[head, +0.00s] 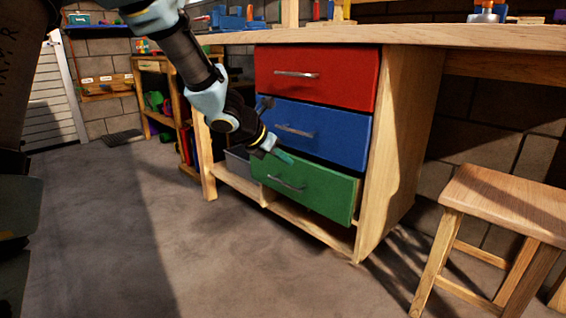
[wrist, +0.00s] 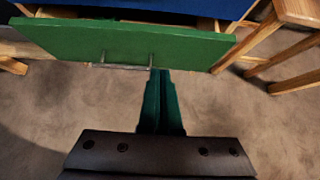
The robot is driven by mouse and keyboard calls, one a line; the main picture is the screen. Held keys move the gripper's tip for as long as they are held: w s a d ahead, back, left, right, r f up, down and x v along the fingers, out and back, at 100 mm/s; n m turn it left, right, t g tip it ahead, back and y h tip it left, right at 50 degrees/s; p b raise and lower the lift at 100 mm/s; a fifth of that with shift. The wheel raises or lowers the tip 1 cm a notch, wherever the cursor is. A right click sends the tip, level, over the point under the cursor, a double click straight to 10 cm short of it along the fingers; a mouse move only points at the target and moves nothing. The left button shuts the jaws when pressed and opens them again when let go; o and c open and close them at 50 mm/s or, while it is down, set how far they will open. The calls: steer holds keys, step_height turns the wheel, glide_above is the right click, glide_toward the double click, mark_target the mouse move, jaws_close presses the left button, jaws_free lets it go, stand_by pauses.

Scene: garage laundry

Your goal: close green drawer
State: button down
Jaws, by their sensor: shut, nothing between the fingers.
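The green drawer (head: 322,196) is the lowest of three in the wooden workbench. It stands partly pulled out, its front ahead of the blue drawer above. Its metal handle (head: 284,184) is on the front. In the wrist view the green front (wrist: 190,45) crosses the top of the picture, with its handle (wrist: 122,66) along the lower edge. My gripper (head: 287,158) is shut and empty, in front of the upper part of the green front. In the wrist view its fingertips (wrist: 160,73) appear beside the handle's right end; I cannot tell whether they touch the drawer.
The red drawer (head: 320,77) and blue drawer (head: 318,133) above look closed. A wooden stool (head: 505,205) stands to the right of the bench. The floor (head: 120,225) in front and to the left is clear. Shelves (head: 160,97) stand at the back left.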

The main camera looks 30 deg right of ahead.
steer(key=d+f, duration=0.1)
steer(key=d, duration=0.1)
steer(key=w+d+f, duration=0.1)
steer(key=d, duration=0.2)
steer(key=d+f, duration=0.2)
steer(key=shift+w+d, duration=0.15)
steer(key=shift+d, duration=0.05)
steer(key=shift+w+d, duration=0.15)
steer(key=shift+d, duration=0.25)
